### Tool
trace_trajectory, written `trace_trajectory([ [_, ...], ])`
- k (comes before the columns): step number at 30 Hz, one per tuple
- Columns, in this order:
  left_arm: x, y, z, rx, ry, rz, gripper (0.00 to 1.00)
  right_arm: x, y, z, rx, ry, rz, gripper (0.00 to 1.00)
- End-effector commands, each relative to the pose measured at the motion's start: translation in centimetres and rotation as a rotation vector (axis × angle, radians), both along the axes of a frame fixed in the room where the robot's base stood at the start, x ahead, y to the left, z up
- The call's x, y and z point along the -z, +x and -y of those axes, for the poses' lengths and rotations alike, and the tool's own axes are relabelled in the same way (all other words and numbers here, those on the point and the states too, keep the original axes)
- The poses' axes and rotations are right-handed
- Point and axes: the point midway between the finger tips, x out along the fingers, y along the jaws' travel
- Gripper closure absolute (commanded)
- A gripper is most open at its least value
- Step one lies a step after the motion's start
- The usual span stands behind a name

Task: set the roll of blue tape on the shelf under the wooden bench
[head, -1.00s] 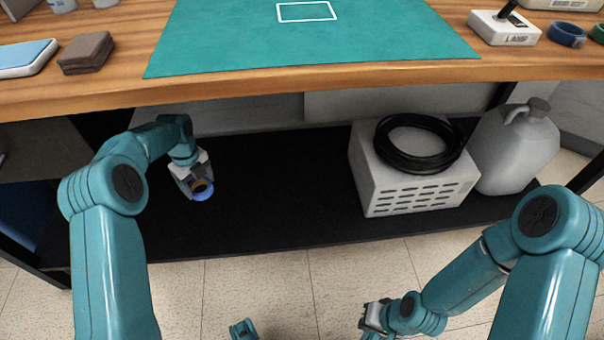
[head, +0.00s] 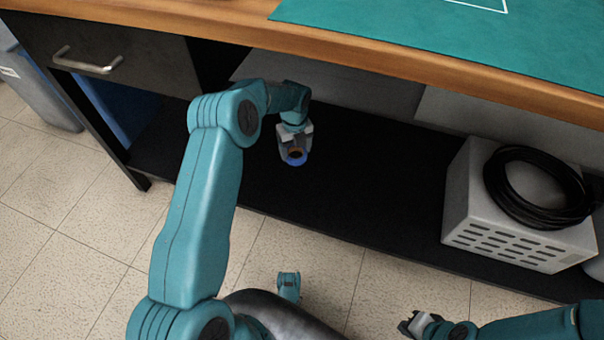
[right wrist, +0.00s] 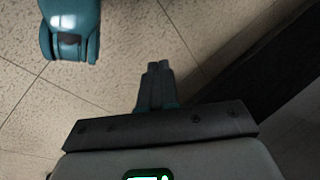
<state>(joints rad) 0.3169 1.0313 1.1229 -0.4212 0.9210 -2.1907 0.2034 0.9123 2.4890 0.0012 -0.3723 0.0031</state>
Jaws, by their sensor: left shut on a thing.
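The roll of blue tape (head: 295,161) is in the head view, blue with a brown core, under the front edge of the wooden bench (head: 385,52). My left gripper (head: 294,148) is shut on it and partly covers it. The tape is over the black shelf (head: 365,178); I cannot tell whether it touches the surface. My right gripper (head: 411,322) is low over the floor in front of the shelf. In the right wrist view its two fingers (right wrist: 159,68) lie side by side, shut with nothing between them.
A pale vented box (head: 520,235) with a black coil (head: 535,188) on it stands at the shelf's right. A drawer (head: 110,60) hangs at the left, with a grey bin (head: 45,95) beyond the bench leg. The shelf between tape and box is bare.

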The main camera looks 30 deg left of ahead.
Motion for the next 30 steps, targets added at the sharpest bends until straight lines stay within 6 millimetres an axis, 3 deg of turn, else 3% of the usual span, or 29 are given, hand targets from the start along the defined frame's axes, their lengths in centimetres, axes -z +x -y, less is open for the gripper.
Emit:
trace_trajectory([
  [1, 2.3, 0.0, 0.0, -0.001, 0.0, -0.001, 0.59, 1.3, 0.5, 0.1, 0.002, -0.003, 0.017, 1.0],
  [3, 4.2, 0.0, 0.0, 0.0, 0.001, -0.001, 0.59, 2.1, 1.1, 0.2, 0.004, -0.006, 0.036, 1.0],
  [9, 7.8, 0.3, 0.0, 0.001, 0.001, 0.002, 0.59, 3.3, 2.3, 0.4, 0.009, -0.015, 0.078, 1.0],
  [14, 8.8, 0.4, 0.0, 0.0, 0.002, 0.002, 0.59, 3.7, 2.7, 0.5, 0.012, -0.018, 0.091, 1.0],
  [21, 12.6, 0.4, 0.0, 0.0, 0.001, 0.001, 0.59, 5.3, 3.8, 0.7, 0.017, -0.025, 0.129, 1.0],
  [30, 12.6, 0.4, 0.0, 0.0, 0.001, 0.002, 0.59, 5.1, 3.9, 0.8, 0.017, -0.026, 0.133, 1.0],
])
